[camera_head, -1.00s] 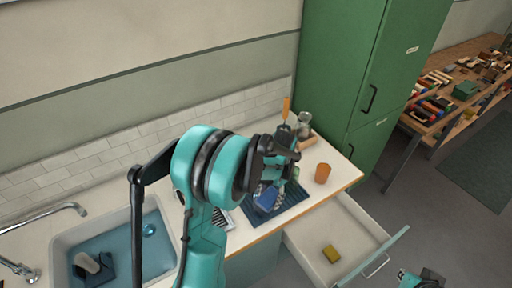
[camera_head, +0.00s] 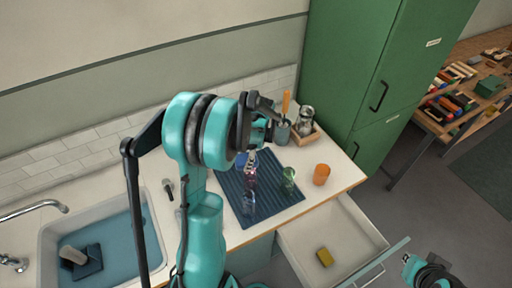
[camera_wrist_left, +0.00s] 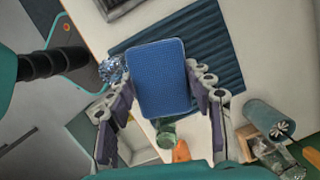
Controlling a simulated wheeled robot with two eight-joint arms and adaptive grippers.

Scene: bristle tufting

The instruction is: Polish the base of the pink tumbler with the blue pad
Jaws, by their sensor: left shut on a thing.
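The pink tumbler (camera_head: 251,178) stands on the dark blue ribbed mat (camera_head: 283,205). My left gripper (camera_head: 254,147) is just behind it and above the mat, shut on the blue pad (camera_head: 241,159). In the left wrist view the pad (camera_wrist_left: 158,78) sits broad and flat between the fingers (camera_wrist_left: 162,106), and the pink tumbler cannot be made out there. The pad looks apart from the tumbler in the head view, but the gap is hard to judge. My right gripper (camera_head: 425,274) is at the bottom right, and its jaws are unclear.
A clear bluish glass (camera_head: 249,205) and a green glass (camera_head: 288,180) stand on the mat near the tumbler. An orange cup (camera_head: 321,174) stands to the right. A utensil pot (camera_head: 282,132) is behind. An open drawer (camera_head: 345,235) holds a yellow sponge (camera_head: 324,257). The sink (camera_head: 50,250) is left.

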